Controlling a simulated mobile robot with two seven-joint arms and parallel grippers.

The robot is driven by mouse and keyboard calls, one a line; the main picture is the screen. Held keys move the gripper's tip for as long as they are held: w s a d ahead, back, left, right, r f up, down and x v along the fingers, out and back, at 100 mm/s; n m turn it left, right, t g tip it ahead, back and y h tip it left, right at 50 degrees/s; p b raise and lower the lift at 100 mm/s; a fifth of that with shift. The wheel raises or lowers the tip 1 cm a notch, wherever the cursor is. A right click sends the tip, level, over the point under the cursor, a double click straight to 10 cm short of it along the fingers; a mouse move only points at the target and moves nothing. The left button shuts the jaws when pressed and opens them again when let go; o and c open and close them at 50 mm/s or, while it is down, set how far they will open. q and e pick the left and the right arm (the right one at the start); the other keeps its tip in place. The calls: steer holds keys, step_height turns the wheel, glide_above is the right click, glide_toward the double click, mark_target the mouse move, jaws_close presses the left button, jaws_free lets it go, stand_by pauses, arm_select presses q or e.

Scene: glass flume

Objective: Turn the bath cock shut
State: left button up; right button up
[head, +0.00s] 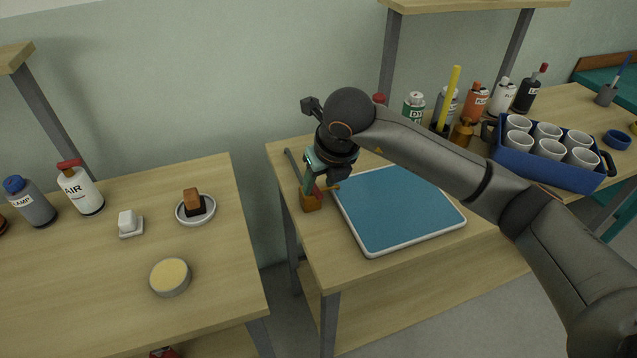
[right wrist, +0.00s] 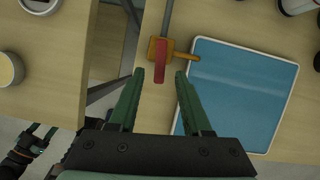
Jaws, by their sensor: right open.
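The bath cock has a brass body (right wrist: 154,48) with a red lever (right wrist: 160,62) on top. In the right wrist view the lever points down towards my gripper, roughly in line with the grey pipe and across the brass spout (right wrist: 188,57). In the head view the brass body (head: 311,202) is partly hidden by my right gripper (head: 312,184). The right gripper is open; in its wrist view the fingers (right wrist: 159,76) are either side of the lever's near end, with gaps. Contact cannot be told. A dark, green-edged part at lower left of that view may be my left gripper.
A blue tray with a white rim (head: 398,208) lies right of the cock. A blue crate (head: 550,166) of white cups and several bottles stand further right.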

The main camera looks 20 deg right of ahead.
steer(key=shift+x, duration=0.75)
steer(key=shift+c, duration=0.4)
jaws_close()
